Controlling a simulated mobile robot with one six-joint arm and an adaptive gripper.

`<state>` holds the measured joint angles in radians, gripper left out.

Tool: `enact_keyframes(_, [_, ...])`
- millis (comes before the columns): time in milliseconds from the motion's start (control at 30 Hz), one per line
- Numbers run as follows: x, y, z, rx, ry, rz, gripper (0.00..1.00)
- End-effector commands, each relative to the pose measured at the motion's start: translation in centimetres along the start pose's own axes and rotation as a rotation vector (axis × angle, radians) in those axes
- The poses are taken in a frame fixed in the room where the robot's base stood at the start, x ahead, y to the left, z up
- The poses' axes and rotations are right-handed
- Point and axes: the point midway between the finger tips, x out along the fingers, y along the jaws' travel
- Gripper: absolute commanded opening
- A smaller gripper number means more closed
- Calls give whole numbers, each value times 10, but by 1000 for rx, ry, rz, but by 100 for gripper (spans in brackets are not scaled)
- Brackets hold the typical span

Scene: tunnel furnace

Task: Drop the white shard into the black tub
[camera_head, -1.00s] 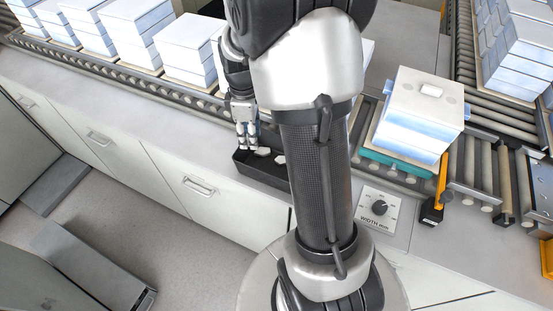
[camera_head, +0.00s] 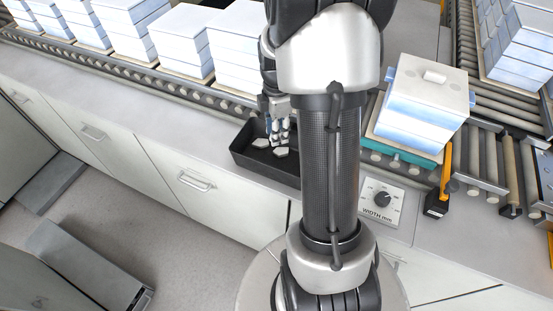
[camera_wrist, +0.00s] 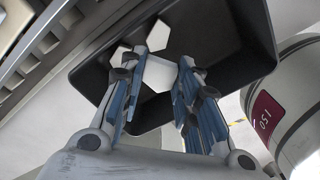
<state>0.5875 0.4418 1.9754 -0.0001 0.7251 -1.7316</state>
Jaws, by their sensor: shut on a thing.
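The black tub (camera_head: 240,152) sits on the counter left of my forearm; its wall also shows in the wrist view (camera_wrist: 225,95). My gripper (camera_head: 278,136) is over the tub, fingers pointing down. In the wrist view my gripper (camera_wrist: 163,66) is shut on the white shard (camera_wrist: 158,75), a flat pale piece between the fingertips. Two other pale shards show beyond the fingertips against the tub, one upper (camera_wrist: 157,36) and one at left (camera_wrist: 121,54). In the head view a pale shard (camera_head: 260,142) lies in the tub. The held shard's height above the floor is unclear.
A roller conveyor (camera_head: 195,92) with stacks of white-blue blocks (camera_head: 178,45) runs behind the tub. A block stack (camera_head: 425,105) stands on rollers at right. A width dial box (camera_head: 381,203) sits on the counter right of my forearm. The counter left of the tub is clear.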

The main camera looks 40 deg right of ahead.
Motion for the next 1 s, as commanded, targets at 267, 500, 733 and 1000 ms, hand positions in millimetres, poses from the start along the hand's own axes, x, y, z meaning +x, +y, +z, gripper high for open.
enact_keyframes(267, [8,0,0,0,0,1,8])
enact_keyframes(500, [8,0,0,1,0,1,39])
enact_keyframes(733, [8,0,0,1,0,1,53])
enact_keyframes(1000, [8,0,0,0,0,1,53])
